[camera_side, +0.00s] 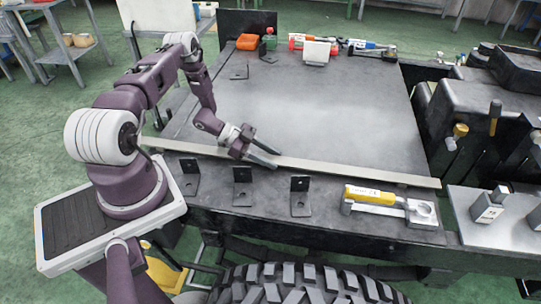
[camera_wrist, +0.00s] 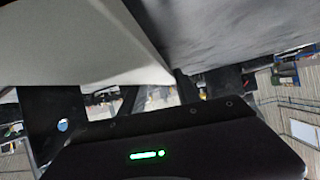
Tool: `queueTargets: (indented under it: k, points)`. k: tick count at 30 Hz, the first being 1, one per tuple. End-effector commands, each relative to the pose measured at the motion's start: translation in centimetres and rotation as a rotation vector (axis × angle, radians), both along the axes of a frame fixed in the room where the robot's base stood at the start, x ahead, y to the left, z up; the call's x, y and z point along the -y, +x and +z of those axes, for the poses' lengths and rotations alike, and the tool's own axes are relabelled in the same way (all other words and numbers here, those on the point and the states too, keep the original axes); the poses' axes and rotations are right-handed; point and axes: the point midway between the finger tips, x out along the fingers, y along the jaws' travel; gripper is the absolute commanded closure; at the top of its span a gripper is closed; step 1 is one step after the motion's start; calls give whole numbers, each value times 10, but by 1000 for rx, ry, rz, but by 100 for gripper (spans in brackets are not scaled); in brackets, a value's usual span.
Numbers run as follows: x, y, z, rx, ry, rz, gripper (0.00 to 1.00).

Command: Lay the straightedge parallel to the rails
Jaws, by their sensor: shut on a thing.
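The straightedge (camera_side: 345,173) is a long, thin, pale grey bar. In the side view it runs across the front part of the dark worktop, from the left edge to the right edge, sloping slightly down to the right. My gripper (camera_side: 262,157) is shut on it left of its middle and hides a short stretch of it. In the wrist view a broad pale grey surface (camera_wrist: 75,40), likely the straightedge seen close, fills the upper left. I cannot tell whether the bar touches the worktop. I cannot clearly pick out the rails.
Several black angle brackets (camera_side: 242,188) stand along the front of the dark worktop (camera_side: 310,115). A yellow-handled tool (camera_side: 372,194) lies at front right. An orange item (camera_side: 247,41), a white block (camera_side: 316,52) and other tools lie at the back. The worktop's middle is clear.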

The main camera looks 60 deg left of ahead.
Motion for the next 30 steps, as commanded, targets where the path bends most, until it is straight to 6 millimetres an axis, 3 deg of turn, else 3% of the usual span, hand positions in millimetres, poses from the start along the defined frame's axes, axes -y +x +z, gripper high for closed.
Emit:
queueTargets:
  k: [1, 4, 14, 24, 30]
  points:
    - [0, 0, -1, 0, 0, 0, 58]
    - [0, 0, 0, 0, 0, 0, 40]
    - [0, 0, 3, 0, 0, 1, 40]
    - [-55, -50, 41, -1, 3, 3, 40]
    - [-76, -69, 56, -1, 0, 1, 40]
